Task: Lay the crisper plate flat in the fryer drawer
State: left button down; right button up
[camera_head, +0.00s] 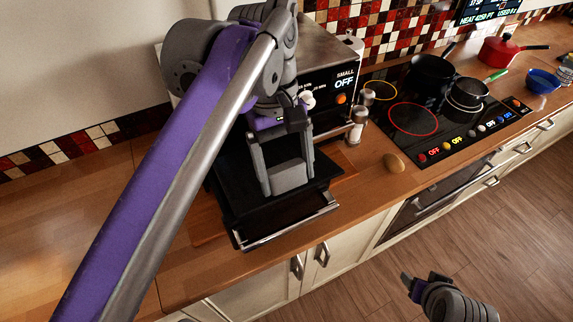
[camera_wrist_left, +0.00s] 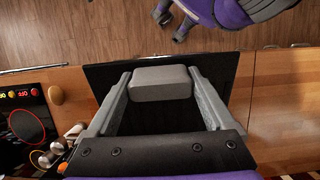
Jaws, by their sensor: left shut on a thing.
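My left gripper (camera_head: 284,188) reaches down over the pulled-out black fryer drawer (camera_head: 240,236) and is shut on a grey block. The block sits between its fingertips, also in the left wrist view (camera_wrist_left: 160,83). It appears to be the grip of the dark crisper plate (camera_head: 316,171). The plate's dark flat surface spreads around the block in the left wrist view (camera_wrist_left: 218,72) and looks about level. The dark tones merge, so I cannot tell whether the plate rests in the drawer or hangs just above it. My right gripper (camera_head: 415,286) is open and empty, low over the floor.
The fryer (camera_head: 325,50) stands behind the drawer, partly hidden by my left arm. A brown egg-shaped object (camera_head: 393,162) and small shakers (camera_head: 357,125) are right of the drawer. The hob (camera_head: 430,135) with dark pans (camera_head: 432,80) lies further right. Counter left of the drawer is clear.

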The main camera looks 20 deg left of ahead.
aim_at(272, 164)
pick_arm(q)
jog(key=shift+w+a+f, duration=0.15)
jog(key=shift+w+f, duration=0.05)
jog(key=shift+f, duration=0.25)
jog(key=shift+w+a+f+b, duration=0.1)
jog(key=shift+a+f+b, duration=0.1)
jog(key=shift+f+b, duration=0.5)
jog(key=shift+w+a+f+b, duration=0.2)
jog(key=shift+f+b, duration=0.1)
jog(key=shift+f, duration=0.3)
jog(key=shift+w+a+f+b, duration=0.15)
jog(key=shift+a+f+b, duration=0.1)
jog(key=shift+f, duration=0.35)
pick_arm(e)
jog(key=shift+s+f, duration=0.3)
jog(key=shift+f, duration=0.35)
jog(key=shift+s+f, duration=0.3)
jog(key=shift+f, duration=0.3)
jog(key=shift+s+f, duration=0.3)
jog(key=shift+f, duration=0.35)
pick_arm(q)
jog(key=shift+w+a+f+g+h, duration=0.1)
jog(key=shift+w+f+g+h, duration=0.05)
jog(key=shift+f+g+h, duration=0.2)
pick_arm(e)
jog(key=shift+s+f, duration=0.1)
jog(key=shift+f, duration=0.2)
pick_arm(q)
jog(key=shift+w+a+f, duration=0.1)
jog(key=shift+w, duration=0.05)
